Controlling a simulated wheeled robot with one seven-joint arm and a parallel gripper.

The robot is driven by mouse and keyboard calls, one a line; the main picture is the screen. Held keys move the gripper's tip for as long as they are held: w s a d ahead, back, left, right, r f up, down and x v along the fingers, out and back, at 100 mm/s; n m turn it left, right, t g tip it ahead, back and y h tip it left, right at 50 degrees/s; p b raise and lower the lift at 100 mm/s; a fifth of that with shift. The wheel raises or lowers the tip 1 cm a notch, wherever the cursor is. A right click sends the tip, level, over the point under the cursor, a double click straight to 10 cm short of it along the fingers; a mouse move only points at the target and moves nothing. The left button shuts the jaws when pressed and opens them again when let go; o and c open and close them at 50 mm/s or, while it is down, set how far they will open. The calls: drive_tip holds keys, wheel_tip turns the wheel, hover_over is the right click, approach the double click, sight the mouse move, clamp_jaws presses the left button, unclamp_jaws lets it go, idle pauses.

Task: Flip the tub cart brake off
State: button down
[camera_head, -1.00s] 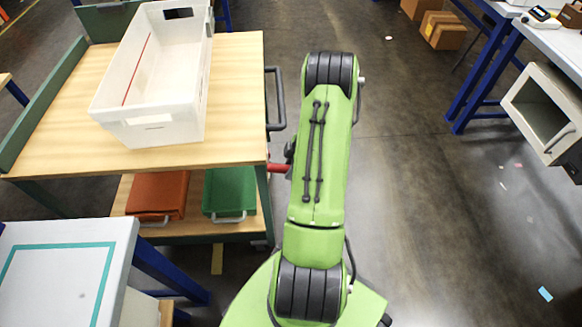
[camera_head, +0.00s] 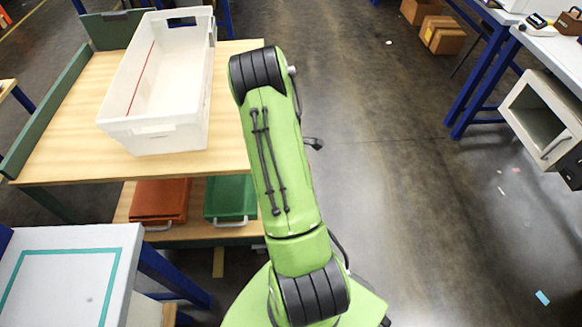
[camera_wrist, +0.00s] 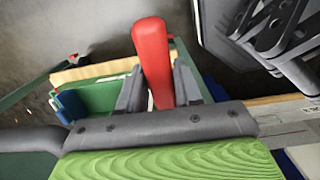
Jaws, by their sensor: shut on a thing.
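The tub cart (camera_head: 75,137) has a wooden top and a dark green frame. It carries a white tub (camera_head: 200,115) on its top. The red brake lever (camera_wrist: 152,60) shows in the wrist view as a long red handle, standing between the fingers of my gripper (camera_wrist: 160,88). The gripper is shut on the lever. In the head view, my green arm hides the fingers and the cart's right edge. A small red patch shows just right of the arm there, and I cannot tell whether it is the lever.
Orange (camera_head: 158,200) and green (camera_head: 229,197) bins sit on the cart's lower shelf. A white-topped table (camera_head: 120,236) stands at the front left. A blue-legged bench (camera_head: 545,42) and a white open-fronted box (camera_head: 540,118) are at the right.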

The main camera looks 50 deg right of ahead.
idle(0.3)
drive_tip(key=c, duration=0.8)
unclamp_jaws()
drive_tip(key=shift+c, duration=0.2)
wheel_tip(320, 180, up, 16)
drive_tip(key=w+a+p, duration=0.1)
drive_tip(key=p, duration=0.4)
drive_tip(key=shift+w, duration=0.2)
drive_tip(key=shift+f, duration=0.15)
